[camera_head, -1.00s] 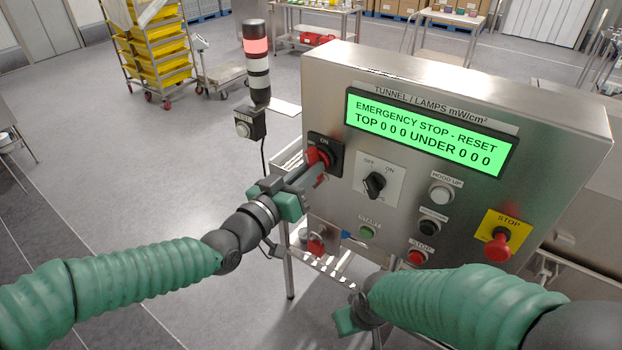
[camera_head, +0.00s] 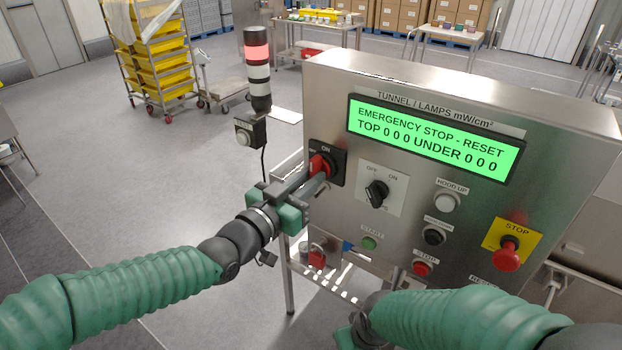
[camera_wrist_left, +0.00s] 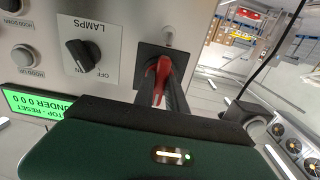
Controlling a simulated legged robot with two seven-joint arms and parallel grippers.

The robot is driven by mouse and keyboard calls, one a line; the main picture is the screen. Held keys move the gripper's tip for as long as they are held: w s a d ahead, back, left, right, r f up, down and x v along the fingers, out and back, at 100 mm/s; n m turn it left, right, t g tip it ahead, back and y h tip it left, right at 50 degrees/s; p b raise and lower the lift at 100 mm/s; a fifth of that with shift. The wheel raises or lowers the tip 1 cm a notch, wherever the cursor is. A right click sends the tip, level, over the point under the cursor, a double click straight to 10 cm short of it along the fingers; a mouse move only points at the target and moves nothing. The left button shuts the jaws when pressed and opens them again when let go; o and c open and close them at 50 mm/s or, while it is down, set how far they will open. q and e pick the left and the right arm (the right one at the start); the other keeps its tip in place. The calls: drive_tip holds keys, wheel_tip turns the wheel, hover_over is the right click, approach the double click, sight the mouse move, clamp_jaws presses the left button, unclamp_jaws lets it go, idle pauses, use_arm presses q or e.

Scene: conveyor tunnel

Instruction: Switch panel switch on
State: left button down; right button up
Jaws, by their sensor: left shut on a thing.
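The red rotary switch (camera_head: 319,166) sits on a black plate marked ON at the left side of the steel panel (camera_head: 400,110). My left gripper (camera_head: 314,180) is shut on its red handle, which also shows between the fingers in the left wrist view (camera_wrist_left: 161,78). The fingers hide part of the handle, so its exact angle is hard to read. The green display (camera_head: 432,138) reads EMERGENCY STOP - RESET, with zeros for TOP and UNDER. My right gripper (camera_head: 352,337) is below the panel, partly cut off by the bottom edge; its jaws are unclear.
Right of the red switch are a black LAMPS selector (camera_head: 377,192), several push buttons and a red stop button (camera_head: 506,254) on a yellow plate. A signal tower (camera_head: 258,75) with its red section lit stands left of the panel.

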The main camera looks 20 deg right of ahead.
sight(309, 177)
use_arm(q)
drive_tip(key=c, duration=1.5)
unclamp_jaws()
drive_tip(key=shift+a+r, duration=0.1)
drive_tip(key=shift+o, duration=0.7)
drive_tip(key=shift+s+a, duration=0.1)
drive_tip(key=shift+a, duration=0.1)
use_arm(e)
drive_tip(key=shift+s+a+r, duration=0.1)
drive_tip(key=shift+a, duration=0.2)
